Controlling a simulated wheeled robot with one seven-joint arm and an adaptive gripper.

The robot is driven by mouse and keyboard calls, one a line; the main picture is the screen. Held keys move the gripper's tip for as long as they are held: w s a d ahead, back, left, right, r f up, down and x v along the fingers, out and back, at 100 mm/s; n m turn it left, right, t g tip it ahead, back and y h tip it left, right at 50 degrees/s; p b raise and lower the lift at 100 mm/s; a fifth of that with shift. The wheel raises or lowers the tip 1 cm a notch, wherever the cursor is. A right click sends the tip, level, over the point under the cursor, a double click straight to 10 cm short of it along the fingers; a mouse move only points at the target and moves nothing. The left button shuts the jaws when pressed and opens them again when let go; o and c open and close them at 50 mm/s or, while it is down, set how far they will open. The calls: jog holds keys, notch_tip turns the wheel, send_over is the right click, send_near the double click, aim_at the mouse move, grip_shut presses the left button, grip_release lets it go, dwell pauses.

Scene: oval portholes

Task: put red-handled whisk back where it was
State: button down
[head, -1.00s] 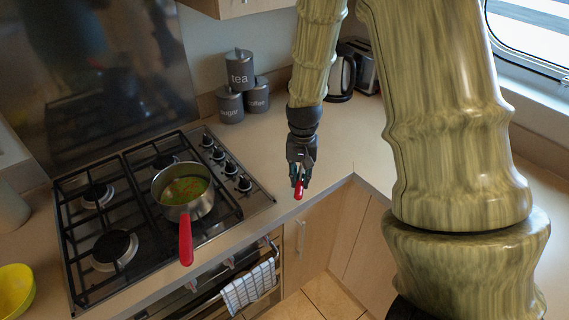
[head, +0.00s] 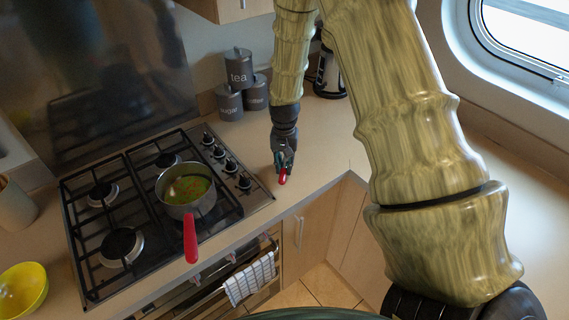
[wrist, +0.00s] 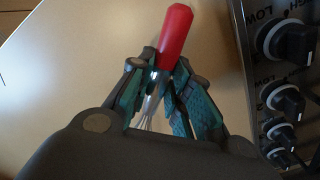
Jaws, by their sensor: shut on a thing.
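The red-handled whisk (wrist: 174,36) is between the fingers of my gripper (wrist: 161,88) in the wrist view. Its red handle points away from the palm, and its wire end runs back between the fingers, partly hidden by them. In the head view my gripper (head: 284,168) is low over the counter to the right of the stove, with the whisk's red handle (head: 282,177) showing below the fingertips. I cannot tell whether the whisk touches the counter.
The stove (head: 131,250) with its knobs is just left of my gripper. A pot (head: 203,207) with a red handle stands on it. Grey canisters (head: 229,103) are behind. A yellow bowl (head: 30,275) is at the far left. A towel (head: 249,279) hangs from the oven. The counter (head: 320,135) right of my gripper is bare.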

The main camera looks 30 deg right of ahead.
jog(key=shift+f, duration=0.5)
jog(key=shift+f, duration=0.1)
jog(key=c, duration=1.3)
grip_release()
jog(key=shift+r, duration=0.2)
jog(key=shift+r+b, duration=2.15)
jog(key=shift+r, duration=3.8)
